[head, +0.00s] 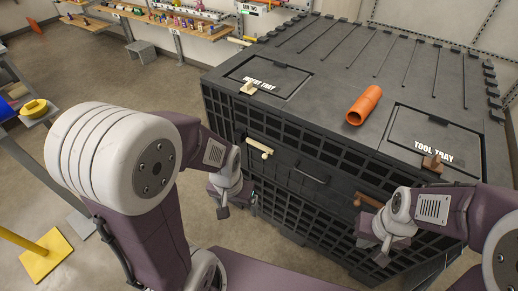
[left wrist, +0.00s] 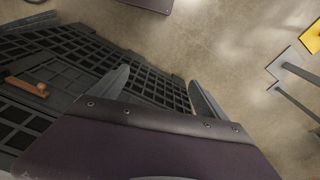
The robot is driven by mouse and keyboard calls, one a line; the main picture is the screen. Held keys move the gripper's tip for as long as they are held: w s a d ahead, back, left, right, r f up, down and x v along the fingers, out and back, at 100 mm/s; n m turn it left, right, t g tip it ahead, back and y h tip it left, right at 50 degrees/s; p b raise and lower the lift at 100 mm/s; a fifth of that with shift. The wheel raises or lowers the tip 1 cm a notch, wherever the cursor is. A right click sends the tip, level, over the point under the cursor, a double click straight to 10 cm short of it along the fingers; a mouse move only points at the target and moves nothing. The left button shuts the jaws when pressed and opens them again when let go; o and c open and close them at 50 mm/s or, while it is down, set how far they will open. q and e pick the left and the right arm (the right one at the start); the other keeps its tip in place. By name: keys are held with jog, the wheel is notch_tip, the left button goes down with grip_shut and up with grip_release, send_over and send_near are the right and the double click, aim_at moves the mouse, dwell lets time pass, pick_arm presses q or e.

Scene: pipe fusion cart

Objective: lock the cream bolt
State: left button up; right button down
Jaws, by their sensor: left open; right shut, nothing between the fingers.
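The cream bolt (head: 257,147) is a short pale rod with a knob on the upper front face of the dark cart (head: 325,62), left of the black handle. Whether it is locked is too small to tell. My left gripper (head: 237,208) is open and empty, below and a little left of the cream bolt, apart from it. Its two spread fingers show in the left wrist view (left wrist: 158,78), with floor and the cart's grid front beyond. My right gripper (head: 373,252) is shut and empty, below the brown bolt (head: 368,200) on the cart's right side.
A black handle (head: 310,175) sits between the bolts. An orange pipe (head: 364,105) lies on the cart top between two tray lids, each with a small latch block, cream (head: 248,88) and brown (head: 431,162). A brown bolt (left wrist: 28,87) shows in the left wrist view. Yellow stands are at left.

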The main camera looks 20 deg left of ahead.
dwell(0.3)
pick_arm(q)
jog(key=shift+w, duration=0.1)
jog(key=c, duration=0.7)
jog(key=w+m+t, duration=0.1)
jog(key=w+r+m, duration=0.1)
jog(key=w, duration=0.1)
jog(key=w+m+t, duration=0.1)
jog(key=w, duration=0.1)
jog(key=shift+w+a+r+t, duration=0.1)
jog(key=shift+a+r+t, duration=0.05)
jog(key=shift+a+t, duration=0.15)
jog(key=c, duration=1)
jog(key=w+m, duration=0.1)
jog(key=w+r+m+t+b, duration=0.1)
jog(key=w, duration=0.1)
jog(key=w+m+t, duration=0.1)
jog(key=w, duration=0.1)
jog(key=shift+r, duration=0.25)
grip_shut()
jog(key=w+d+f+m+t+h+b, duration=0.3)
jog(key=w+m+t+b, duration=0.6)
jog(key=b, duration=1.2)
notch_tip(320, 180, down, 16)
jog(key=m+t+b, duration=0.2)
jog(key=m+b, duration=0.1)
jog(key=b, duration=2.3)
jog(key=shift+s+a+m+h, duration=0.35)
jog(key=shift+a+m+h, duration=0.05)
jog(key=shift+a, duration=0.05)
